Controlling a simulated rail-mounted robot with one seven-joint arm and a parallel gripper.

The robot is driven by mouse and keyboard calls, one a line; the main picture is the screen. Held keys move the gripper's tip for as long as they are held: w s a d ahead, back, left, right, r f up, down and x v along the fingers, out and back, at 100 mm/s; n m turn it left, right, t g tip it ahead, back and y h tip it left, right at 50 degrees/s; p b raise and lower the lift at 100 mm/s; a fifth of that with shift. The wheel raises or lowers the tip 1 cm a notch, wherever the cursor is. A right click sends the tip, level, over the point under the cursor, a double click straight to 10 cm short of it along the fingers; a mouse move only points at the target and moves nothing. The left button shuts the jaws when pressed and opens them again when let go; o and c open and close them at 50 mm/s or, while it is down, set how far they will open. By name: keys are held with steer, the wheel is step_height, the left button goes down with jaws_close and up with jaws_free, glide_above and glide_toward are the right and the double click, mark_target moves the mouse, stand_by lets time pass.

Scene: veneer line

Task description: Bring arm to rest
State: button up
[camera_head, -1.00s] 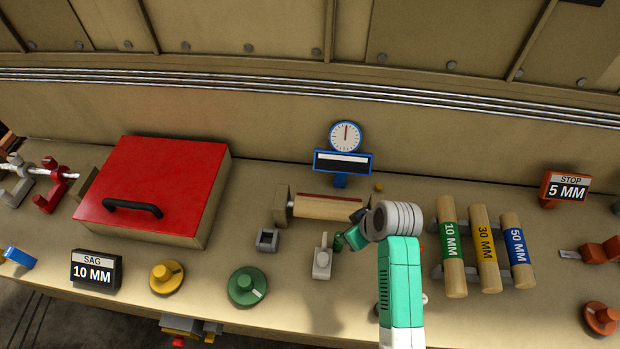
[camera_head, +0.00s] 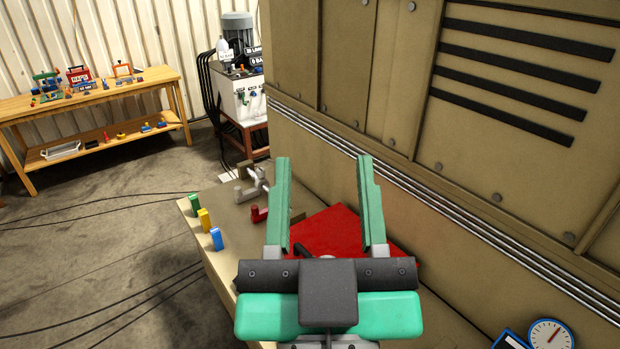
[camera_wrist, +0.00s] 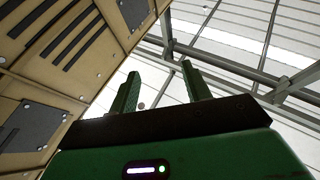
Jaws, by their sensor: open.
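My gripper (camera_head: 327,200) is in the front middle of the head view, its two green fingers apart and pointing up. Nothing shows between the fingertips. Behind it, partly hidden, the red lid (camera_head: 338,232) sits on the bench. In the wrist view my gripper (camera_wrist: 160,88) is also open and empty, with its fingers pointing toward the roof beams.
The beige machine wall (camera_head: 370,120) with its metal rails runs along the right. Green, yellow and blue blocks (camera_head: 204,220) stand at the bench's left end. A blue gauge (camera_head: 548,335) is at lower right. A wooden table (camera_head: 90,100) stands far left; the floor between is open, with cables.

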steer(key=shift+t+y, duration=0.4)
steer(key=shift+t, duration=0.3)
steer(key=s+a+r, duration=0.2)
steer(key=s+r, duration=0.1)
steer(key=shift+s+a, duration=0.2)
steer(key=shift+a, duration=0.05)
steer(key=shift+r, duration=0.1)
